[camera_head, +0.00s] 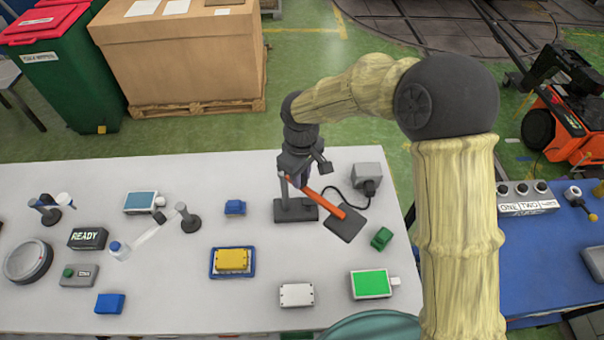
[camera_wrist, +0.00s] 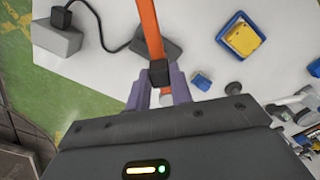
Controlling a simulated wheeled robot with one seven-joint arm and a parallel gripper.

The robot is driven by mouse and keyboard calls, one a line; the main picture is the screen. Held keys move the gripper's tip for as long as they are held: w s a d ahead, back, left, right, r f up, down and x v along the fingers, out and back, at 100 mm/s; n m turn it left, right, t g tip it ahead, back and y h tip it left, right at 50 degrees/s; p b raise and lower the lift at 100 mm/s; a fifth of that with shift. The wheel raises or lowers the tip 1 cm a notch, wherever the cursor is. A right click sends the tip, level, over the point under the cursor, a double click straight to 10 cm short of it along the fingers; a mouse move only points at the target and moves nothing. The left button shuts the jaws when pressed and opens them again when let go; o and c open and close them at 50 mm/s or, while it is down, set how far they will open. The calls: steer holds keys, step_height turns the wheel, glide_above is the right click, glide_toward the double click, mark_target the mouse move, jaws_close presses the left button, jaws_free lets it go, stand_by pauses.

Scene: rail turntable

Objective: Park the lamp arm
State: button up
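The lamp arm (camera_head: 325,201) is a thin orange bar, sloping down to the right to a dark flat square head (camera_head: 345,223). Its dark base (camera_head: 287,212) stands on the white table. In the wrist view the orange bar (camera_wrist: 149,28) runs up out of the picture from a black block (camera_wrist: 158,74). My gripper (camera_head: 303,184) is at the bar's upper left end. In the wrist view the lilac fingers of my gripper (camera_wrist: 159,77) are on both sides of the black block and appear shut on it. The bar's joint with the base is mostly hidden.
A grey box (camera_head: 367,176) with a black cable stands right of the base. A blue block (camera_head: 235,207), a yellow block in a blue tray (camera_head: 232,277), a green block (camera_head: 381,239) and a green-screened device (camera_head: 370,284) lie around. Bare table lies in front of the base.

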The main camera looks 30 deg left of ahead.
steer(key=o, duration=0.4)
steer(key=shift+w+r, duration=0.1)
steer(key=shift+w, duration=0.05)
steer(key=shift+o, duration=0.2)
step_height(320, 180, up, 17)
steer(key=b, duration=0.3)
steer(key=shift+r, duration=0.2)
